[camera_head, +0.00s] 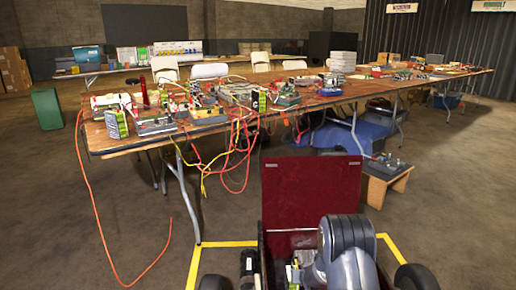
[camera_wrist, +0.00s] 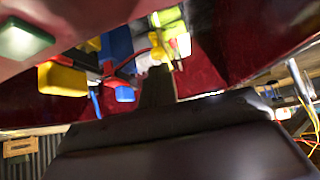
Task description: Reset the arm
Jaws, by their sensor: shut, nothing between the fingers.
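My arm (camera_head: 350,250) shows in the head view at the bottom right, folded low inside or just over a dark red open box (camera_head: 312,190). My gripper is not clear in the head view. In the wrist view my gripper (camera_wrist: 157,78) is a dark shape at the middle, with its fingers together and nothing held. Beyond it are the box's red walls (camera_wrist: 215,50), a yellow block (camera_wrist: 62,79), a blue part (camera_wrist: 117,45) and a yellow-green item (camera_wrist: 176,36). I cannot tell whether the fingers touch any of these.
A long wooden table (camera_head: 330,98) crowded with electronics stands ahead. Orange and yellow cables (camera_head: 225,150) hang off its front edge. A low wooden stool (camera_head: 385,183) stands at the right. Yellow tape (camera_head: 225,244) marks the floor. Open concrete floor lies at left and right.

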